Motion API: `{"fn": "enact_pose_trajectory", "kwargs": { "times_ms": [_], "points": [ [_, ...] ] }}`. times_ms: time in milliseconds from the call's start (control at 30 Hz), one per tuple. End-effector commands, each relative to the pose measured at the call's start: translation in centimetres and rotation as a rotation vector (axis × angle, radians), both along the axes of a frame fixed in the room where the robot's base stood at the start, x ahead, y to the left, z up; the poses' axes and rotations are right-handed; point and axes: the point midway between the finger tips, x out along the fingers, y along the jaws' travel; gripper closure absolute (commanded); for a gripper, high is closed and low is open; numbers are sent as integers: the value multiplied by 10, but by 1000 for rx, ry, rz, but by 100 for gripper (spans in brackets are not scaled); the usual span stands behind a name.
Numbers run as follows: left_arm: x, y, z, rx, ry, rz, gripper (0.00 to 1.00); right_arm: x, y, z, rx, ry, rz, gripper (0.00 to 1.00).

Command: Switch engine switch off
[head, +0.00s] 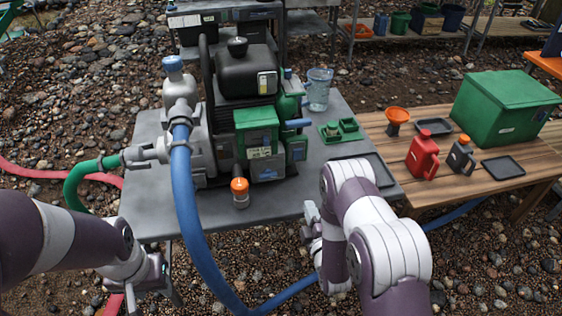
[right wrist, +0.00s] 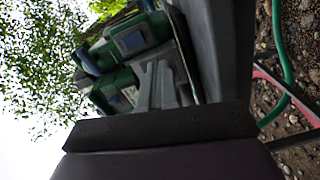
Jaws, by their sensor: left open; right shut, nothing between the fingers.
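The engine with its pump (head: 245,110) stands on the grey table (head: 310,190) in the head view. It has a black tank on top and green housings. Its green parts also show sideways in the right wrist view (right wrist: 130,40). I cannot pick out the engine switch for certain. My right gripper (head: 311,222) is at the table's front edge, right of the engine and apart from it. In the right wrist view its fingers (right wrist: 156,85) are shut and empty, pointing toward the engine. My left gripper (head: 168,288) is open and low, in front of the table's left side.
A blue hose (head: 188,205) arches down from the pump past the table's front edge. A green hose (head: 75,185) joins at the left. An orange-capped bottle (head: 240,192) stands before the engine. A wooden table (head: 440,190) at right holds a red jug (head: 423,153) and a green box (head: 503,105).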

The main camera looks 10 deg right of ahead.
Motion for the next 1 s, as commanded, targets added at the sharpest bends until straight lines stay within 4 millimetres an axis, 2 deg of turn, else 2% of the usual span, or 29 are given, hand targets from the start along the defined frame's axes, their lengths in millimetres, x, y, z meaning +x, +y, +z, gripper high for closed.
{"fn": "enact_pose_trajectory", "kwargs": {
  "times_ms": [33, 133, 567, 667, 1000],
  "points": [
    [0, 0, 0, 0, 0, 0, 57, 1, 0, 15, -55, -75, 0, 100],
    [0, 0, 0, 0, 0, 0, 57, -1, 0, 35, -152, -174, -8, 100],
    [0, 0, 0, 0, 1, 0, 57, 3, 0, 38, -193, -184, -10, 100],
    [0, 0, 1, 0, 1, 0, 57, 15, 0, 39, -193, -185, -10, 100],
    [0, 0, -6, 0, 1, 0, 57, 86, 3, 48, -192, -187, -11, 100]
  ]
}}
